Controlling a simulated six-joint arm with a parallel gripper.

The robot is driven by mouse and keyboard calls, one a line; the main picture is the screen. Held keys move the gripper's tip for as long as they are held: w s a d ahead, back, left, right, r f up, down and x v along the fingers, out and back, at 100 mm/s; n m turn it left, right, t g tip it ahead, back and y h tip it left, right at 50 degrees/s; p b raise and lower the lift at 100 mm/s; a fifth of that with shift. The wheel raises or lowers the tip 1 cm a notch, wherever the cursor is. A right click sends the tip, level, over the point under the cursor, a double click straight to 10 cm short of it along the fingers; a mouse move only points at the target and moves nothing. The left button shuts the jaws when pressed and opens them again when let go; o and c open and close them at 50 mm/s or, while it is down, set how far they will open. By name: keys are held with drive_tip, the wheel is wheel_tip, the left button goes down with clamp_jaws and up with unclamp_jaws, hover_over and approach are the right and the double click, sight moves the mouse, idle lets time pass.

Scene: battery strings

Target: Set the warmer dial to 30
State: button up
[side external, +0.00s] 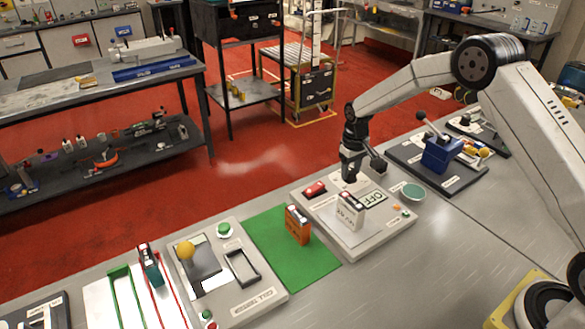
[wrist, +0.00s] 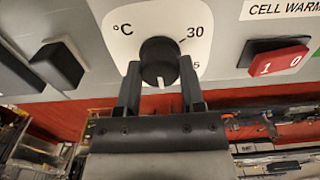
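The warmer dial (wrist: 160,62) is a round black knob on a white scale plate (wrist: 118,45), at the middle of the wrist view. The scale reads "°C", with "30" at the knob's upper right and a number ending in 5 partly hidden by a finger. A pale mark shows at the knob's lower edge, away from 30. My gripper (wrist: 160,75) has one finger on each side of the knob and looks shut on it. In the side view my gripper (side external: 364,172) is over the far part of the grey warmer (side external: 385,232); the dial is hidden there.
A red 1/0 switch (wrist: 278,62) is right of the dial, with a black block (wrist: 57,65) to the left. On the warmer are a cell holder (side external: 350,212) and an OFF sign (side external: 373,198). An orange cell (side external: 298,225) stands on the green mat (side external: 315,265).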

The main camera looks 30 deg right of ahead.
drive_tip(key=shift+c, duration=0.2)
drive_tip(key=n, duration=0.5)
drive_tip(key=shift+n, duration=0.4)
drive_tip(key=shift+d, duration=0.1)
drive_tip(key=n, duration=0.5)
drive_tip(key=shift+n, duration=0.6)
drive_tip(key=n, duration=0.5)
idle(0.5)
idle(0.4)
